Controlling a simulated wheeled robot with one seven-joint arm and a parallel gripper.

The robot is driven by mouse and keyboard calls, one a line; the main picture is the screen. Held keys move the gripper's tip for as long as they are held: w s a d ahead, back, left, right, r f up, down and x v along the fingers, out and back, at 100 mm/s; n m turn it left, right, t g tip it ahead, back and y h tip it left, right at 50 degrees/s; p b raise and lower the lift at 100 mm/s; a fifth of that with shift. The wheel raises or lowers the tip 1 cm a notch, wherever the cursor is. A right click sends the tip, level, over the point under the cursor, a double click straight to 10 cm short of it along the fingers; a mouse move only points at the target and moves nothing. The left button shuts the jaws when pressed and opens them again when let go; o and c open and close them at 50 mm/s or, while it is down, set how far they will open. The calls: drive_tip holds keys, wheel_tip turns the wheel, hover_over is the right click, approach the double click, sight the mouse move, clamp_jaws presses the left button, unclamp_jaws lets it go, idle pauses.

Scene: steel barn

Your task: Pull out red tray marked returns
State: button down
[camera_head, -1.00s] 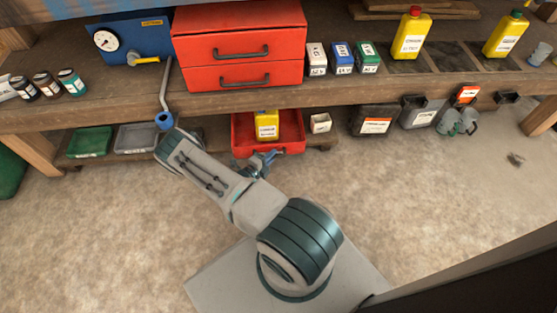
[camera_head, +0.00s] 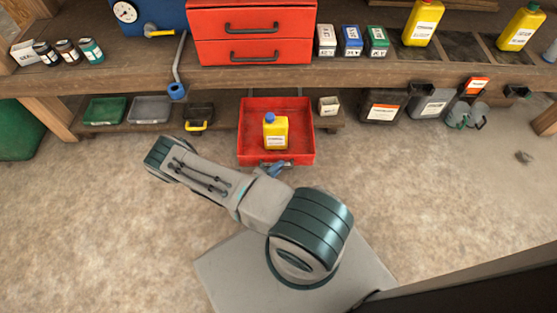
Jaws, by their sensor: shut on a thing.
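The red tray (camera_head: 253,143) is on the lower level under the bench and extends out past the bench's front edge. A yellow bottle (camera_head: 276,133) with a blue cap and a white label stands upright inside it. My gripper (camera_head: 279,166) is at the tray's front edge, shut on the tray's front. The fingertips are small and partly hidden, so the exact grip is unclear. Any marking on the tray's front cannot be read.
On the lower shelf are green (camera_head: 105,111), grey (camera_head: 149,109) and black (camera_head: 199,116) trays at left, and a small white box (camera_head: 329,106) and dark bins (camera_head: 381,105) at right. A red drawer cabinet (camera_head: 252,34) stands on the bench. The floor in front is clear.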

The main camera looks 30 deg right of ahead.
drive_tip(key=shift+s+a, duration=0.25)
drive_tip(key=shift+s, duration=0.1)
drive_tip(key=c, duration=1.5)
unclamp_jaws()
drive_tip(key=shift+o, duration=0.2)
drive_tip(key=p+v, duration=0.2)
drive_tip(key=v, duration=1.2)
drive_tip(key=shift+p, duration=0.3)
drive_tip(key=shift+d, duration=0.1)
